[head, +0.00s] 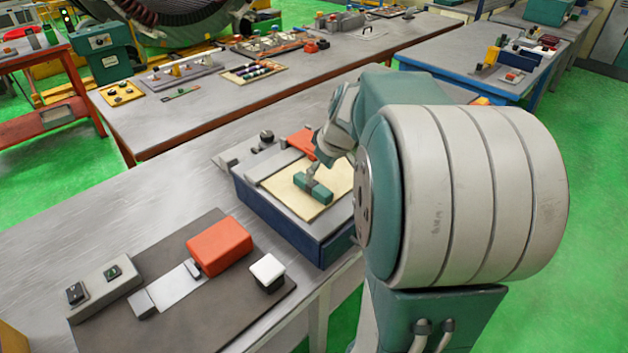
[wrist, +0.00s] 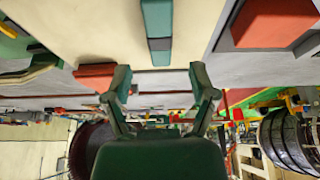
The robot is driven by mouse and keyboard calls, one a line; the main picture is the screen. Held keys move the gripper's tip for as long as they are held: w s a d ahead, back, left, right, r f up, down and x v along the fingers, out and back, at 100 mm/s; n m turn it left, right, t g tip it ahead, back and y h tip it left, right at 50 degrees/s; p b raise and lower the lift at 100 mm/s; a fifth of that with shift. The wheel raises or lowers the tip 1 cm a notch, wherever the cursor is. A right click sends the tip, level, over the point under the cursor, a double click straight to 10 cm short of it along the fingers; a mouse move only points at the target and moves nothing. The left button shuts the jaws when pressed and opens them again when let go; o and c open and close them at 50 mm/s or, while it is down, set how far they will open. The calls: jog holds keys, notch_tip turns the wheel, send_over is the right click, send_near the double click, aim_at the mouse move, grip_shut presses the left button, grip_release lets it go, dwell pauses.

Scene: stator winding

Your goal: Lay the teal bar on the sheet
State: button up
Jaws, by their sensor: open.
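The teal bar (head: 312,187) lies on the cream sheet (head: 287,192) on top of the blue-sided fixture in the head view. In the wrist view the bar (wrist: 158,18) shows at the top centre against the sheet (wrist: 90,28), with a grey band near its lower end. My gripper (head: 313,167) is close to the bar in the head view; its fingers are small and partly blend with it there. In the wrist view my gripper (wrist: 160,75) is open, fingers spread with nothing between the tips. The bar's end is just beyond the tips.
The fixture (head: 270,218) has a grey rail and a red-orange part (head: 302,142) behind the sheet. A dark plate with an orange block (head: 220,246), a white-topped block (head: 267,270) and a switch box (head: 105,285) lies left. Bare bench (head: 120,205) lies between and behind.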

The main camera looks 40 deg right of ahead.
jog(key=v, duration=0.6)
jog(key=s+a, duration=0.7)
jog(key=a, duration=0.3)
jog(key=s+a+f+m+t, duration=0.1)
jog(key=s+a, duration=0.6)
jog(key=a, duration=0.4)
jog(key=shift+a+f+m+h, duration=0.2)
jog(key=shift+m+h, duration=0.1)
jog(key=shift+w+a, duration=0.1)
